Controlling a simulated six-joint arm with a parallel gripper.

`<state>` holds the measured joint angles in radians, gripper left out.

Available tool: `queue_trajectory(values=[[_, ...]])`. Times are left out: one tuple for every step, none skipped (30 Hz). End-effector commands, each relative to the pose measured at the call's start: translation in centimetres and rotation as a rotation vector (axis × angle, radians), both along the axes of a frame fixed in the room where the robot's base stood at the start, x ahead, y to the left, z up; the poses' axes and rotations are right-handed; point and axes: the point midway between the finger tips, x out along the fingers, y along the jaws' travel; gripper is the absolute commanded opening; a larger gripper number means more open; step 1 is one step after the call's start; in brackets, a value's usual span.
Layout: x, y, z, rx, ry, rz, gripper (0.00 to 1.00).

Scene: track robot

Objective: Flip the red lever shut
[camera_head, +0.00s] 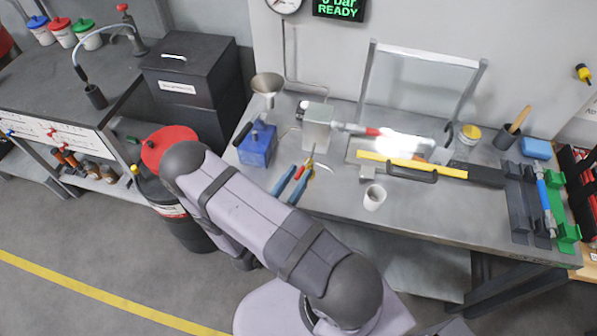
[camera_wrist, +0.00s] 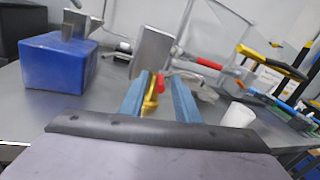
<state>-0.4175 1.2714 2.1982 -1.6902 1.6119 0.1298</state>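A long red grip (camera_head: 374,132) on a pale rod extends right from the upright grey metal block (camera_head: 316,128) on the bench. It also shows in the wrist view (camera_wrist: 208,63), right of and beyond my fingers. I cannot tell for certain whether it is the lever. My gripper (camera_head: 307,172) has two blue fingers, pointing toward the block from the front. In the wrist view my gripper (camera_wrist: 160,84) is open, with a gap between the fingers. A small red and yellow piece (camera_wrist: 161,83) shows between the fingertips; I cannot tell whether it touches them.
A blue box (camera_head: 258,144) with a funnel (camera_head: 267,84) above stands left of the fingers. A white cup (camera_head: 374,198) stands to the right. A yellow bar with a black handle (camera_head: 412,166) lies behind the cup. A clear panel frame (camera_head: 420,90) stands at the back.

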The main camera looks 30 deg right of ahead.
Motion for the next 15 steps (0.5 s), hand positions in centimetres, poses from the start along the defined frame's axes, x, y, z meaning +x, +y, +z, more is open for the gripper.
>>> queue_trajectory(values=[[0.1, -0.28, 0.08, -0.001, 0.001, -0.001, 0.29], [0.14, -0.39, 0.07, -0.001, 0.001, -0.002, 0.29], [0.2, -0.5, 0.04, -0.001, 0.001, -0.001, 0.29], [0.24, -0.55, 0.02, -0.001, 0.001, -0.001, 0.29], [0.28, -0.58, 0.0, -0.001, 0.001, -0.001, 0.29], [0.3, -0.61, -0.02, -0.001, 0.001, 0.0, 0.29], [0.32, -0.62, -0.03, -0.001, 0.001, 0.0, 0.29], [0.33, -0.63, -0.04, 0.0, 0.001, 0.001, 0.29], [0.34, -0.62, -0.05, 0.0, 0.001, 0.001, 0.29], [0.34, -0.62, -0.05, 0.0, 0.001, 0.001, 0.29], [0.34, -0.62, -0.05, 0.0, 0.001, 0.001, 0.29], [0.34, -0.62, -0.05, 0.0, 0.001, 0.001, 0.29], [0.34, -0.62, -0.05, 0.0, 0.001, 0.001, 0.29], [0.34, -0.62, -0.05, 0.0, 0.001, 0.001, 0.24], [0.34, -0.61, -0.04, -0.001, 0.001, 0.0, 0.15]])
